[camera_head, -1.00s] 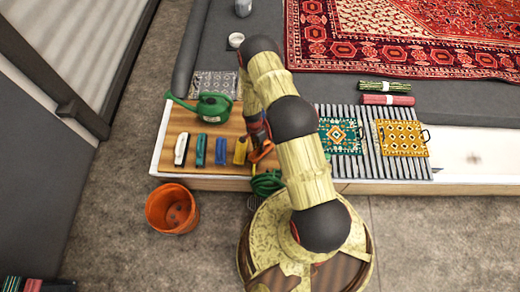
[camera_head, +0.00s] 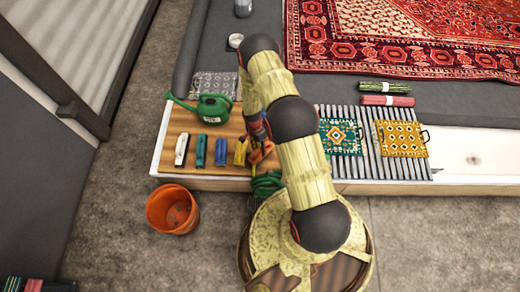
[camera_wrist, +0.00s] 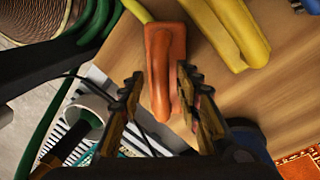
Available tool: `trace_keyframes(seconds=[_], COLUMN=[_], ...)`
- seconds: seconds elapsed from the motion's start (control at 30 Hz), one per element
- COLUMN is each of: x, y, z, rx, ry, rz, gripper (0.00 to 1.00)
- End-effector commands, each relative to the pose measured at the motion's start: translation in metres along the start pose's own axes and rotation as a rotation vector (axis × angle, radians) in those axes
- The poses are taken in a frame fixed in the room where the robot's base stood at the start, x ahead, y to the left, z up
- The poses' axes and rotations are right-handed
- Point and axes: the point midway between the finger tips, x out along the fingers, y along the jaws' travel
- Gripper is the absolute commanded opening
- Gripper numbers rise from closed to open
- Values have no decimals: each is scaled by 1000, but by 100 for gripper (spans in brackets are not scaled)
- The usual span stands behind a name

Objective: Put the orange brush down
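The orange brush (camera_wrist: 160,62) is between the two fingers of my gripper (camera_wrist: 160,80) in the wrist view. In the head view only a bit of orange (camera_head: 257,157) shows beside my arm, which hides most of my gripper.
A yellow brush (camera_head: 241,152) is close to the left, with a blue brush (camera_head: 221,152), more brushes and a green watering can (camera_head: 212,107) beyond. A green hose (camera_head: 266,184) lies at the board's front. An orange bucket (camera_head: 173,209) stands on the floor.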

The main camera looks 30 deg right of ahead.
Motion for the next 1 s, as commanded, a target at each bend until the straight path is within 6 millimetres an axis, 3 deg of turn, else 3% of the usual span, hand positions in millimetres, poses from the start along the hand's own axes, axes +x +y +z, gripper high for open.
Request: trace_keyframes(seconds=[0.03,0.3,0.73,0.87,1.0], x=[-14,-71,-125,-176,-256], y=[-1,0,-5,-14,-19], z=[-1,0,-2,-3,1], rx=[0,0,-17,-79,-190], ry=[2,1,6,25,56], rz=[-3,-2,-13,-46,-95], gripper=[33,33,33,33,33])
